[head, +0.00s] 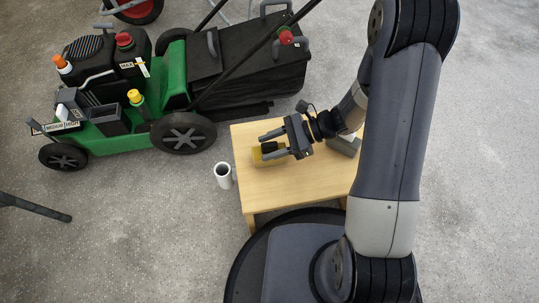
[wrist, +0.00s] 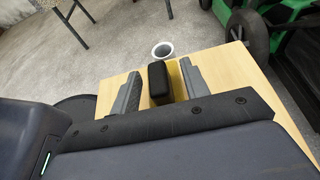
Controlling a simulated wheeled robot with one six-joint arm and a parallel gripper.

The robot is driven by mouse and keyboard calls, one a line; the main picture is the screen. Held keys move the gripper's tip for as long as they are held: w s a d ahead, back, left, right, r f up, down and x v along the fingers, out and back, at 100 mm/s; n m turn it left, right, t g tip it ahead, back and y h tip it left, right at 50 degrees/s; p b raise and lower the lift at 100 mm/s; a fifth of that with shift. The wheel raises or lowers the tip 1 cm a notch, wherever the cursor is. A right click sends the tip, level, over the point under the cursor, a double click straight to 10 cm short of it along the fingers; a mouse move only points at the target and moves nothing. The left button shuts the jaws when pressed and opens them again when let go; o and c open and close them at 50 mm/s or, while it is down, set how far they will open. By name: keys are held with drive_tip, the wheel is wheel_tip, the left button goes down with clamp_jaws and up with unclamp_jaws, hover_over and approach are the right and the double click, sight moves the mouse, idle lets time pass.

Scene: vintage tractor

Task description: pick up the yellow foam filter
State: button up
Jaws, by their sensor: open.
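The yellow foam filter (head: 258,158) lies on the small wooden table near its left edge, partly hidden by my gripper in the head view. In the wrist view a strip of its yellow (wrist: 176,80) shows between the fingers, beside a black block (wrist: 158,84). The black block also shows between the fingers in the head view (head: 269,147). I cannot tell whether the block is part of the filter or separate. My gripper (head: 265,146) is open, its fingers over the filter and on either side of the block. Contact is not clear.
The wooden table (head: 262,192) has bare room at its front. A grey object (head: 345,146) lies at its right, partly behind my arm. A white cup (head: 223,176) stands on the floor left of the table. A green and black mower (head: 175,88) stands behind, to the left.

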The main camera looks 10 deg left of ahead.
drive_tip(key=shift+a, duration=0.15)
clamp_jaws()
idle(0.4)
